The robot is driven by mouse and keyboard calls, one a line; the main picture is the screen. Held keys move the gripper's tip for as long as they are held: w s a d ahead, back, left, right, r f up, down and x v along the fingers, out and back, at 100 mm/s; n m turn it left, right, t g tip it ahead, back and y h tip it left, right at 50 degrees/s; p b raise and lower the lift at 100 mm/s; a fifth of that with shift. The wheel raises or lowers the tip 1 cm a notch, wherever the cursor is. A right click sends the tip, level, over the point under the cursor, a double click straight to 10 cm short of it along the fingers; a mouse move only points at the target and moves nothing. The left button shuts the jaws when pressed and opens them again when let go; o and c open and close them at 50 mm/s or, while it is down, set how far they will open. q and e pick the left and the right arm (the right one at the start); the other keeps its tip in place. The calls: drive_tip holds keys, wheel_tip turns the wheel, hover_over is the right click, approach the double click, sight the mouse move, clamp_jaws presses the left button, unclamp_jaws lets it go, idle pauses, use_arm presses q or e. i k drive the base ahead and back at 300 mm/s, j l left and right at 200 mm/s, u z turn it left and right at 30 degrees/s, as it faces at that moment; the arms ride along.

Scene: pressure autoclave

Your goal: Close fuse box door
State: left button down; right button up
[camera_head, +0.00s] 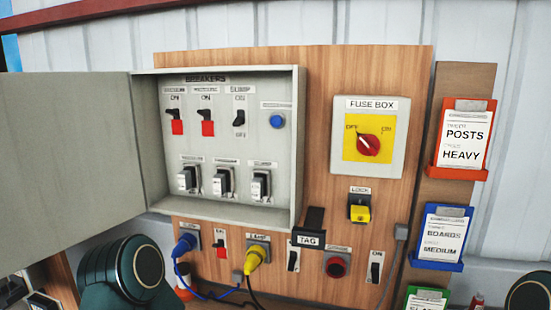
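The grey fuse box door (70,160) stands wide open, swung out to the left from the left side of the grey breaker box (220,208). The box's inside is exposed, with a row of breaker switches at the top and several small plug-like units below. A panel labelled FUSE BOX (395,140), with a red rotary knob (367,144) on a yellow plate, is mounted to the right of the box. Neither gripper can be made out. Dark green rounded parts of my arms show at the bottom left and the bottom right corner.
Below the box are a blue plug (185,245), a yellow plug (257,255) and cables. A yellow lock (360,213) and a black TAG piece (309,238) are at the right. Red (461,173) and blue (440,265) card holders stand farther right. Dark items at the lower left are unclear.

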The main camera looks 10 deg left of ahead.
sight(70, 173)
drive_tip(key=k+j+u, duration=0.1)
drive_tip(key=j+u, duration=0.2)
drive_tip(key=j, duration=0.75)
drive_tip(key=j+u, duration=0.3)
drive_tip(key=j, duration=0.75)
drive_tip(key=i+l, duration=0.15)
drive_tip(key=l, duration=0.15)
drive_tip(key=i+l, duration=0.15)
drive_tip(key=l, duration=0.15)
